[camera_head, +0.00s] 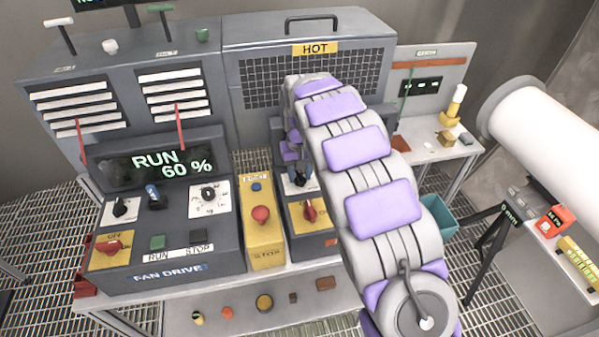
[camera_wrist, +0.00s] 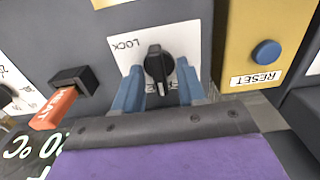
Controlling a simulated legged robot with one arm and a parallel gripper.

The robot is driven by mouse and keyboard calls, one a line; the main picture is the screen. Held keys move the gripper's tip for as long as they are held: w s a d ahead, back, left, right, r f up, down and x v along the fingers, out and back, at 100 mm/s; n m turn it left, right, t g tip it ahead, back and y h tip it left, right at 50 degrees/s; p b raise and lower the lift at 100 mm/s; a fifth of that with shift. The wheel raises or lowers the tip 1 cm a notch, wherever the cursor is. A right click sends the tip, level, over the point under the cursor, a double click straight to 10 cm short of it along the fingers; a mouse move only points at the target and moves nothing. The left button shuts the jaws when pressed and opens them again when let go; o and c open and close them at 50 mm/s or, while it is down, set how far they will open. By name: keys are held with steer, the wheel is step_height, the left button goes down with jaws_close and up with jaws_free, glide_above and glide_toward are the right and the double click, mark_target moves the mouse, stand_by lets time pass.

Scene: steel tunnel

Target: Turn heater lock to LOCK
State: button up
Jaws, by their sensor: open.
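The heater lock knob (camera_wrist: 157,66) is a black rotary knob on a white plate (camera_wrist: 192,35) in the wrist view.
A yellow panel (camera_head: 262,225) with a blue button and red mushroom button stands left of my gripper. A red knob (camera_head: 310,211) sits just below. The wrist view shows an orange lever (camera_wrist: 54,108) beside the plate. The HOT heater box (camera_head: 312,49) stands behind.

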steer(key=shift+c, duration=0.2)
jaws_close()
steer(key=shift+m+p, duration=0.3)
steer(key=m+p, duration=0.2)
steer(key=m, duration=0.1)
steer(key=shift+r, duration=0.15)
steer(key=m+p, duration=0.2)
steer(key=m, duration=0.3)
steer(key=m+p, duration=0.1)
steer(key=m, duration=0.3)
steer(key=shift+m+p, duration=0.8)
steer(key=shift+m, duration=1.8)
steer(key=shift+w, duration=0.1)
